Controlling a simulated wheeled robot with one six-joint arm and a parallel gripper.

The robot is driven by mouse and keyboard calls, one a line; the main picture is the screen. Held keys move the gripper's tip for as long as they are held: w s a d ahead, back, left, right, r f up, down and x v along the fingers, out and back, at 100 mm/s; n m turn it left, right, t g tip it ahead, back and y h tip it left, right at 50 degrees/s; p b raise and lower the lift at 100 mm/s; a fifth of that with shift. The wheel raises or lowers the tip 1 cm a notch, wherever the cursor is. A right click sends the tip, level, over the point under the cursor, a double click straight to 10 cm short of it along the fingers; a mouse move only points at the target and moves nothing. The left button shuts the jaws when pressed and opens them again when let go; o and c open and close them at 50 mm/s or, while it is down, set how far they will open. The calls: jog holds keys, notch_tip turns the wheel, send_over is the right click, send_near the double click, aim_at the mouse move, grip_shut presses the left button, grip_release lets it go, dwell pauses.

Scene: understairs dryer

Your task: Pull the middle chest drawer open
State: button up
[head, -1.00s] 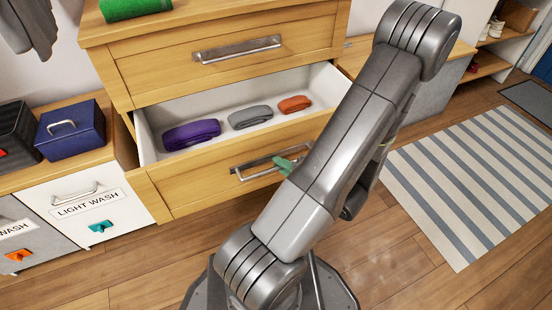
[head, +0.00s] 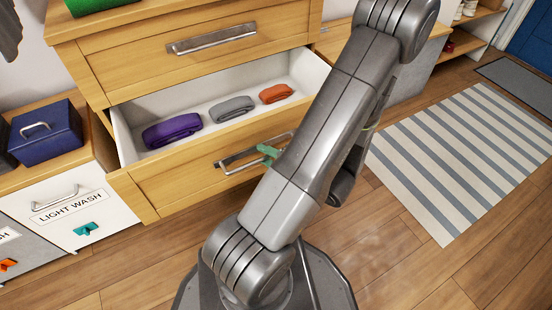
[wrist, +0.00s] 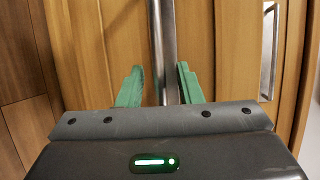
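The middle chest drawer (head: 185,184) stands pulled out below the shut top drawer (head: 135,65), with its white inside showing. A purple roll (head: 172,130), a grey roll (head: 232,108) and an orange roll (head: 276,93) lie in it. My gripper (wrist: 160,85) is at the drawer's metal bar handle (wrist: 162,45). Its green fingers stand either side of the bar; the right finger is close against it and a gap shows at the left one. In the head view, my arm hides the drawer front's right part and most of my gripper; a green finger shows at the handle (head: 233,160).
A light wash bin (head: 68,212) and a blue box (head: 46,135) stand left of the chest. A striped rug (head: 465,150) lies on the wooden floor at the right. A low cabinet (head: 415,75) and shelves stand behind. The top drawer's handle (head: 211,38) is clear.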

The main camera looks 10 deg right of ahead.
jog(key=p+v, duration=0.3)
jog(key=v, duration=1)
jog(key=shift+s+d, duration=0.2)
jog(key=shift+s, duration=0.05)
jog(key=shift+b+x, duration=1.55)
jog(key=shift+x, duration=5.35)
jog(key=shift+r, duration=0.1)
